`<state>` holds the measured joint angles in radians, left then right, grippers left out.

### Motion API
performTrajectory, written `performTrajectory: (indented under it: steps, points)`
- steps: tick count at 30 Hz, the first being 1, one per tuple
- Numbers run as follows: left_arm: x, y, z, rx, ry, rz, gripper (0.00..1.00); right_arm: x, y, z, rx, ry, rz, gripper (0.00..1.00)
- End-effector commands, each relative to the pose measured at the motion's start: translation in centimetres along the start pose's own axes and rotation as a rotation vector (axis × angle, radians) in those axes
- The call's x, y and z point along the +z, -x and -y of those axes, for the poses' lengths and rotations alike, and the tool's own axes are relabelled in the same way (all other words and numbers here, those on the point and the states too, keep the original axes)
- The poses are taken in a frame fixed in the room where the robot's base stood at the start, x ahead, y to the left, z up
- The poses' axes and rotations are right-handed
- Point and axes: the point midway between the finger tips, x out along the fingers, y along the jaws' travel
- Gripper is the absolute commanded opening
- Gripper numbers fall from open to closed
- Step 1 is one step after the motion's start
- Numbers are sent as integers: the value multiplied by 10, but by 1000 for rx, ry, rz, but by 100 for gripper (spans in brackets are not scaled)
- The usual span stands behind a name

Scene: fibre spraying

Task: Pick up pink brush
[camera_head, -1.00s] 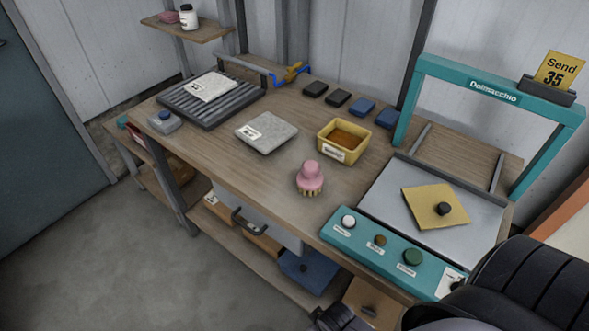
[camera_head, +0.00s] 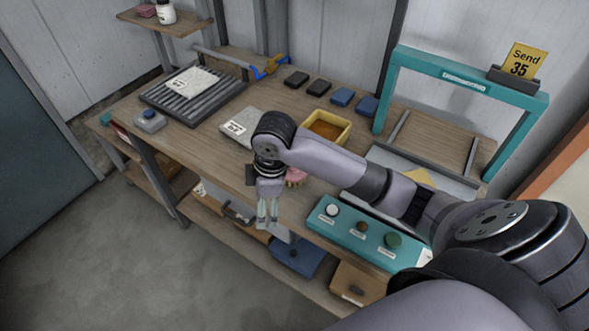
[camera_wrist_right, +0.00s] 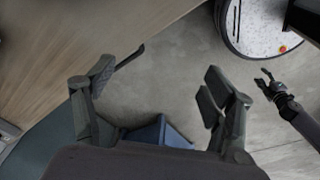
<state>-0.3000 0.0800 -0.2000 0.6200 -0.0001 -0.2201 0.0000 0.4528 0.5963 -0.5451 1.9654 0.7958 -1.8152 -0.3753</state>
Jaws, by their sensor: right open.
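The pink brush (camera_head: 296,177) stands on the wooden table near its front edge. In the head view my right forearm and wrist cover most of it, and only a pink part shows. My right gripper (camera_head: 267,218) points down, open and empty, just in front of the table edge, left of and nearer than the brush. In the right wrist view the open fingers of this gripper (camera_wrist_right: 158,80) have grey floor and the table edge between and beyond them; no brush shows there. My left gripper (camera_wrist_right: 266,80) appears small at the right of that view, its fingers apart.
A yellow bin (camera_head: 343,133) and a grey slab (camera_head: 233,121) stand behind my right arm. The teal button panel (camera_head: 345,232) is to the right. A blue box (camera_head: 297,256) lies on the lower shelf. The floor in front (camera_head: 120,260) is clear.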

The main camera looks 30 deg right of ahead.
Motion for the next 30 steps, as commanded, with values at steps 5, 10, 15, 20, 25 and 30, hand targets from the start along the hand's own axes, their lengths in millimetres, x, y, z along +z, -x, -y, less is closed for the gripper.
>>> performTrajectory:
  steps: [5, 10, 15, 20, 25, 30]
  points:
    - [0, 0, 0, 0, 0, 0, 43, 23, 59, -65, -9, 77, 95, 77]
    - [0, 0, 0, 0, 0, 0, 43, 47, 115, -103, -39, 95, 138, 77]
    - [0, 0, 0, 0, 0, 0, 43, 61, 147, -118, -60, 95, 144, 77]
    - [0, 2, 0, 0, 0, 0, 43, 65, 142, -119, -70, 96, 145, 77]
    - [-1, 7, 0, 0, 0, 0, 43, 70, 109, -116, -72, 96, 146, 77]
    - [-1, 12, 0, 0, 0, 0, 43, 75, 72, -115, -70, 94, 145, 77]
